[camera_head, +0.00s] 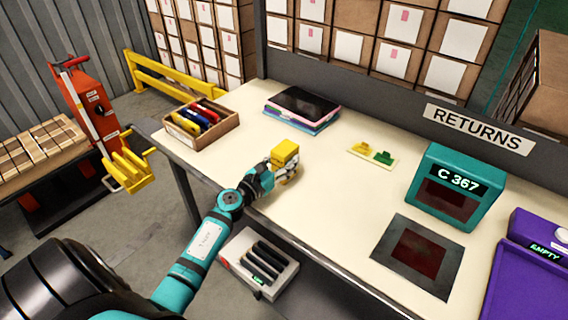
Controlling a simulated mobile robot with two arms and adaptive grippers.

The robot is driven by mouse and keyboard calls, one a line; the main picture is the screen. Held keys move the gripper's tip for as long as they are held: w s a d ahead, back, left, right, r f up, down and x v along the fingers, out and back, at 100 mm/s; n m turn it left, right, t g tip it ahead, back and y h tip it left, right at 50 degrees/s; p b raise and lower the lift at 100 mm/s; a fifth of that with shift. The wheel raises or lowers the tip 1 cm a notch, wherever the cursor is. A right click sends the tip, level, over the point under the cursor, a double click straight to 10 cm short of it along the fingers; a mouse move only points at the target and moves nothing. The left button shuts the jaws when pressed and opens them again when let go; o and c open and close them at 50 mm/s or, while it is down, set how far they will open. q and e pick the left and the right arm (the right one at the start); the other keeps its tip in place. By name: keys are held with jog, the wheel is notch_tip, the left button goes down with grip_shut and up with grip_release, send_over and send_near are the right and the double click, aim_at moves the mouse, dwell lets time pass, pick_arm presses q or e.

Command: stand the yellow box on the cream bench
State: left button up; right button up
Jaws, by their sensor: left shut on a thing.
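The yellow box (285,152) is a small cube-like carton over the left front part of the cream bench (323,212). My left gripper (284,172) is shut on the yellow box, with its fingers around the lower part. The box looks close to upright. I cannot tell whether its underside touches the bench top, because the gripper hides it. My right gripper is not in view.
A wooden tray of coloured items (202,125) and a stack with a dark tablet (302,105) stand at the back left. A yellow-green piece (372,156), a dark plate (418,256) and a teal C 367 unit (455,187) lie rightward. The bench middle is clear.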

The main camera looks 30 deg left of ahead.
pick_arm(q)
jog(key=shift+r, duration=0.1)
jog(key=o, duration=1.3)
jog(key=shift+f, duration=0.2)
jog(key=shift+r, duration=0.3)
jog(key=s, duration=0.4)
jog(key=s+b, duration=0.1)
jog(key=s, duration=0.2)
jog(key=s+a+b, duration=0.1)
jog(key=s, duration=0.3)
jog(key=shift+s+f, duration=0.15)
jog(key=shift+s, duration=0.4)
